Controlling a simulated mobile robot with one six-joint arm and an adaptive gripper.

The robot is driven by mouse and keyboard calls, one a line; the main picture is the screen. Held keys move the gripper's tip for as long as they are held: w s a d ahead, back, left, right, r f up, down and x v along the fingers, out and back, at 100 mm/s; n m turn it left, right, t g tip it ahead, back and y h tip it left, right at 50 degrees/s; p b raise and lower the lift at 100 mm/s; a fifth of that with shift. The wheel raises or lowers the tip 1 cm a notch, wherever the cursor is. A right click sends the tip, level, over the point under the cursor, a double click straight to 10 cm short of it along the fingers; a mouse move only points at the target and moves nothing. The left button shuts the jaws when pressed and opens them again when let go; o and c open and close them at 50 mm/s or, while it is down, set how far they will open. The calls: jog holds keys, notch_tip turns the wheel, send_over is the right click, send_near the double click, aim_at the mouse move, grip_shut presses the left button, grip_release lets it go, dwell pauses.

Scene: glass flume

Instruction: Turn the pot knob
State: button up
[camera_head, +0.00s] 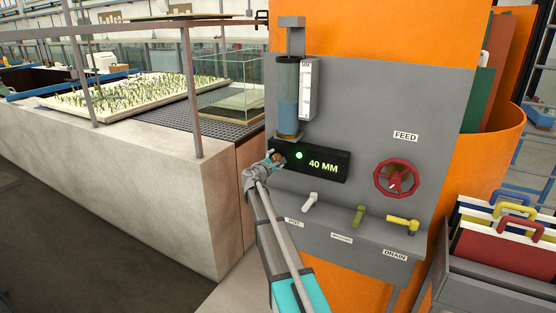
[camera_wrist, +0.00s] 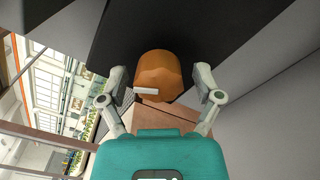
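An orange-brown knob (camera_wrist: 158,76) with a white pointer mark sits between my fingers in the wrist view. In the head view a small part of the knob (camera_head: 278,158) shows at the left end of the black display box, mostly hidden by my gripper. My gripper (camera_wrist: 163,82) is open, with one finger on each side of the knob and a visible gap at both sides. In the head view my gripper (camera_head: 268,160) is at the left edge of the grey panel. The black display box (camera_head: 325,173) has a lit green lamp and reads 40 MM.
A red handwheel (camera_head: 396,179) labelled FEED is at the panel's right. Below the display are a white lever (camera_head: 311,202), a green lever (camera_head: 359,215) and a yellow lever (camera_head: 402,222). A glass cylinder (camera_head: 288,97) stands above the display. A concrete wall (camera_head: 130,170) is at left.

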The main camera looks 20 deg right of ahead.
dwell(0.4)
jog(key=v, duration=1.2)
dwell(0.4)
jog(key=s+a+f+m+g+y, duration=0.2)
jog(key=s+f+m+g+y, duration=0.25)
jog(key=s, duration=0.45)
jog(key=s+a+f+m+g+y, duration=0.2)
jog(key=s+f+m+g, duration=0.1)
jog(key=s+f+m, duration=0.45)
jog(key=s+a+f+m+g+y, duration=0.1)
jog(key=s+a+f+y, duration=0.2)
jog(key=s+a, duration=0.3)
jog(key=s+a+f+m+g+y, duration=0.2)
jog(key=s+a, duration=0.4)
jog(key=s, duration=0.6)
jog(key=f+y, duration=0.1)
jog(key=y, duration=0.1)
jog(key=shift+a+f+y, duration=0.2)
jog(key=shift+a+y, duration=0.15)
jog(key=shift+a, duration=0.05)
jog(key=shift+w+g, duration=0.1)
jog(key=shift+g, duration=0.15)
dwell(1.7)
